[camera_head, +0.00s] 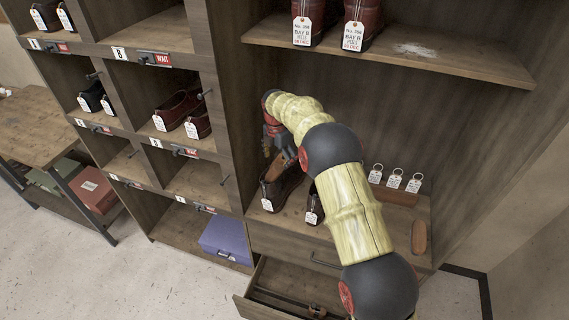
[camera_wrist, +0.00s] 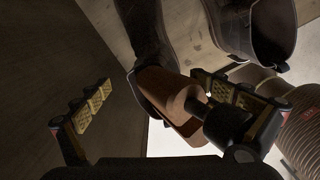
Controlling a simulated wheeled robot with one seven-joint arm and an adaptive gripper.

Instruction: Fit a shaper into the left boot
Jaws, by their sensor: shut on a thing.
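A dark brown boot (camera_head: 284,188) with a white tag stands at the left on the lower shelf; it also shows in the wrist view (camera_wrist: 146,30). A second dark boot (camera_head: 314,208) stands to its right, partly behind my arm; it shows at the upper right of the wrist view (camera_wrist: 275,35). My gripper (camera_head: 276,149) is above the left boot. In the wrist view my gripper (camera_wrist: 152,85) is shut on a brown wooden shaper (camera_wrist: 165,92) with a black knob. The shaper overlaps the left boot's opening; how deep it sits is unclear.
Several tagged key rings (camera_head: 396,180) stand on a wooden block at the shelf's right. A brown wooden piece (camera_head: 419,238) lies nearer the front edge. A drawer (camera_head: 262,305) is open below. Tagged boots stand on the upper shelf (camera_head: 440,60). Cubbies with shoes are at left.

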